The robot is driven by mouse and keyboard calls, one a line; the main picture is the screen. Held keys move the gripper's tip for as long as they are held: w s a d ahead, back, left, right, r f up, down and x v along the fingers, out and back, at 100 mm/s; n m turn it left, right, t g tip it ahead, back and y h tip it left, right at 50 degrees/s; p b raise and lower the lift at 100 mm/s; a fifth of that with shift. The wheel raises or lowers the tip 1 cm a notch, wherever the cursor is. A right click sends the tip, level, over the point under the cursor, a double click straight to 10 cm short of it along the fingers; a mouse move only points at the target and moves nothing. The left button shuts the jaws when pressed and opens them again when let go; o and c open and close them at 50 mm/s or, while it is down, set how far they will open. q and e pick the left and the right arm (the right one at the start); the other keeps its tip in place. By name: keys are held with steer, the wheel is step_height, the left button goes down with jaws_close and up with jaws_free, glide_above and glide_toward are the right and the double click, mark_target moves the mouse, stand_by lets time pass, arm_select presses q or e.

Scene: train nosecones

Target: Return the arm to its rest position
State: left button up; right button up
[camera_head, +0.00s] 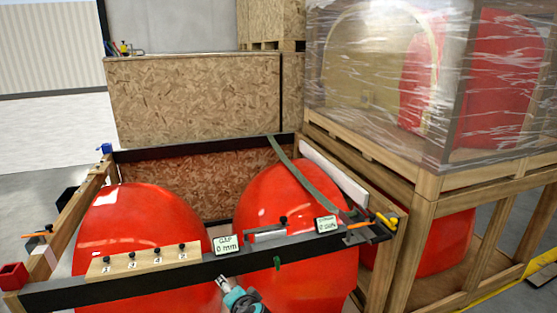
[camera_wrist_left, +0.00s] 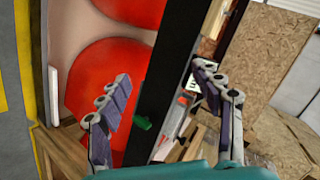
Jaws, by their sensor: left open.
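My left gripper (camera_head: 236,290) shows at the bottom middle of the head view, just below the black front bar (camera_head: 130,286) of the crate. The clip is also in the head view (camera_head: 277,263). No right gripper is in view.
Two red nosecones (camera_head: 140,230) (camera_head: 285,200) sit in the wooden crate. A numbered block (camera_head: 150,260) and two small displays (camera_head: 227,244) (camera_head: 326,224) are on the front bar. A strap (camera_head: 305,180) crosses the right nosecone. A wrapped crate (camera_head: 430,75) stands at right.

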arm_select(q)
steer(key=s+a+n+g+h, duration=0.1)
steer(key=s+a+n+h, duration=0.1)
steer(key=s, duration=0.9)
steer(key=s+a+n+g+h, duration=0.2)
steer(key=s+n, duration=0.3)
steer(key=s, duration=0.6)
steer(key=shift+s+a+r+n+h, duration=0.15)
steer(key=shift+a+n+h, duration=0.15)
steer(key=shift+h, duration=0.3)
